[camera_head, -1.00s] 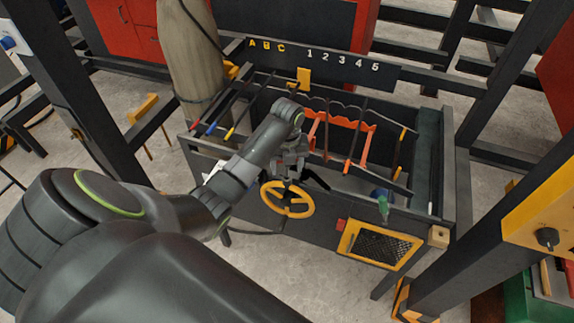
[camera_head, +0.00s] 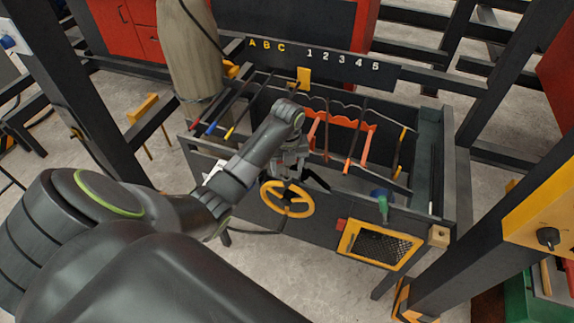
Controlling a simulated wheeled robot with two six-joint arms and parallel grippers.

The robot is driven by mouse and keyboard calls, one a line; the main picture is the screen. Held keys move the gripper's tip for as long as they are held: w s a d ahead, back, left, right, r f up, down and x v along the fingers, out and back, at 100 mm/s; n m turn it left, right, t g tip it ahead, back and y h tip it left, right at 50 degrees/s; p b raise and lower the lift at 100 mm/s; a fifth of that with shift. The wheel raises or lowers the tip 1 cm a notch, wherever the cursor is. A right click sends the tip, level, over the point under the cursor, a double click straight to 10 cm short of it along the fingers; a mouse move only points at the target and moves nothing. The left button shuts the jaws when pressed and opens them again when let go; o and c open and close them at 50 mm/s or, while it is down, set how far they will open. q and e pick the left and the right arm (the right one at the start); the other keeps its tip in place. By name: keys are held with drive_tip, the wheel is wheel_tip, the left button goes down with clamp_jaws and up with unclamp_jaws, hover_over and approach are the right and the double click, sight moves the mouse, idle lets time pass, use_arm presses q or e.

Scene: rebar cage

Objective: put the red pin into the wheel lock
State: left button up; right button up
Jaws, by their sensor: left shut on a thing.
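The yellow handwheel (camera_head: 300,210) is on the front of the dark bench. My left gripper (camera_head: 288,179) is at the wheel's upper edge, pointing down, and covers part of its rim. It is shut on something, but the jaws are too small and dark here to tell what. I cannot make out the red pin or the lock's hole; the gripper may hide them. A small red block (camera_head: 341,225) is on the bench front, right of the wheel. My right gripper is not in view.
The bench trough holds orange racks (camera_head: 364,148) and several dark rods with coloured ends. A yellow-framed grille (camera_head: 379,247) and a green-handled thing (camera_head: 383,208) are right of the wheel. Dark posts (camera_head: 100,110) flank the bench. The floor in front is clear.

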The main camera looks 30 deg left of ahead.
sight(287, 177)
use_arm(q)
drive_tip(key=shift+f+b, duration=1)
drive_tip(key=shift+f, duration=0.85)
drive_tip(key=o, duration=1.1)
